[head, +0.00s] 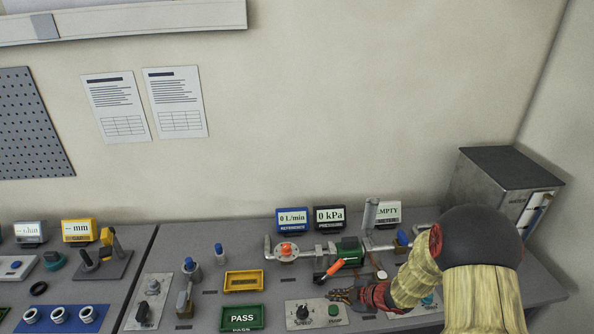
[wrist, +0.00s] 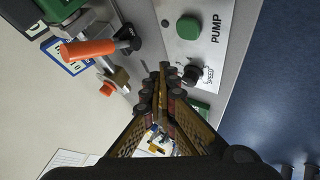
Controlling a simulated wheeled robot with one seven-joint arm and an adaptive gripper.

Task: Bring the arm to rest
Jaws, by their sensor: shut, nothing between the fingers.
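My gripper (head: 336,295) is shut and empty, with its fingers together. In the head view my arm reaches in from the right, and the fingertips show near the back edge of the grey pump panel (head: 317,323). In the wrist view my gripper (wrist: 160,70) points toward the same panel, close to the black speed knob (wrist: 192,75). A gap seems to lie between fingertips and panel; I cannot tell how large. My arm hides part of the table's right side.
A pipe line with an orange-handled valve (head: 331,268) and a green body (head: 350,250) stands behind my gripper. Displays (head: 292,220) stand behind it. A yellow tray (head: 244,284) and a green PASS tray (head: 242,317) lie to the left. A metal cabinet (head: 500,190) stands at the right.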

